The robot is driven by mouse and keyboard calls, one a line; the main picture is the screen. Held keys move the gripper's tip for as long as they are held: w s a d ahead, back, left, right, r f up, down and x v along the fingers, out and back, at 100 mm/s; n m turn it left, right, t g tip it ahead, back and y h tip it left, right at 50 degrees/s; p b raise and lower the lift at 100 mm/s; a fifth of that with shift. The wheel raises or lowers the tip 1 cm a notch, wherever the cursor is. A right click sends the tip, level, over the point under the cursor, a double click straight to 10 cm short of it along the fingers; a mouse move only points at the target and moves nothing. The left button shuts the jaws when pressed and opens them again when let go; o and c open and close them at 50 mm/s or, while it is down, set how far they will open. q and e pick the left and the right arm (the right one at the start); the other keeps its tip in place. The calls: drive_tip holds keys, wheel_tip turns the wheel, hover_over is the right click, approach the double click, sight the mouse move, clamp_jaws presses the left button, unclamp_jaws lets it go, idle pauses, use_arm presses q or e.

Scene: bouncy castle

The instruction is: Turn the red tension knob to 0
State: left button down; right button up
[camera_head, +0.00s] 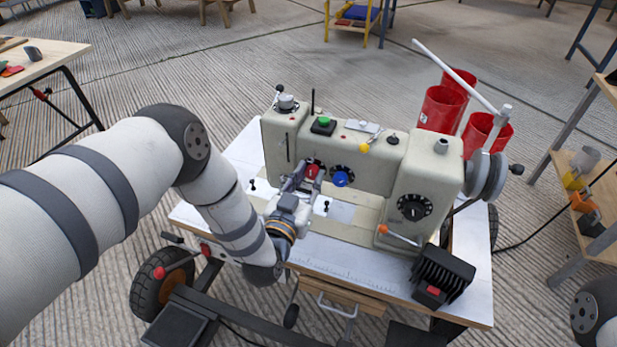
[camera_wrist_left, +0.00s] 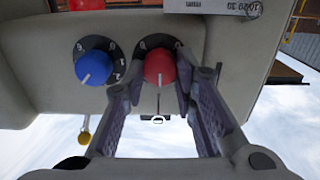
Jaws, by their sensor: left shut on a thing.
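The red tension knob (camera_head: 312,171) sits on a black dial on the front of the beige sewing machine (camera_head: 372,184). In the left wrist view the red knob (camera_wrist_left: 159,68) has a white pointer line on its face, pointing down in that picture. My left gripper (camera_head: 303,181) is at the knob, its two fingers (camera_wrist_left: 160,85) closed on the knob's sides. The fingers hide part of the dial, and I cannot read which number the pointer marks. My right gripper is not in view.
A blue knob (camera_head: 341,179) on its own dial is right beside the red one; it also shows in the left wrist view (camera_wrist_left: 93,68). A green button (camera_head: 324,121) is on top of the machine. A black box (camera_head: 442,272) stands at the table's front right.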

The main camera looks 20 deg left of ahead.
use_arm(q)
drive_tip(key=shift+n, duration=0.3)
drive_tip(key=n, duration=0.2)
drive_tip(key=shift+a+n, duration=0.1)
drive_tip(key=shift+n, duration=0.2)
drive_tip(key=n, duration=0.3)
drive_tip(key=shift+n, duration=0.4)
drive_tip(key=n, duration=0.3)
drive_tip(key=n+b, duration=0.1)
drive_tip(key=n, duration=0.2)
drive_tip(key=shift+a+f, duration=0.1)
drive_tip(key=shift+f, duration=0.1)
drive_tip(key=n+b, duration=0.1)
drive_tip(key=n, duration=0.3)
drive_tip(key=n+b, duration=0.1)
drive_tip(key=n, duration=0.2)
drive_tip(key=shift+f+n, duration=0.15)
drive_tip(key=shift+n, duration=0.15)
drive_tip(key=n+b, duration=0.2)
drive_tip(key=n, duration=0.2)
drive_tip(key=shift+n+b, duration=0.8)
drive_tip(key=shift+n, duration=0.3)
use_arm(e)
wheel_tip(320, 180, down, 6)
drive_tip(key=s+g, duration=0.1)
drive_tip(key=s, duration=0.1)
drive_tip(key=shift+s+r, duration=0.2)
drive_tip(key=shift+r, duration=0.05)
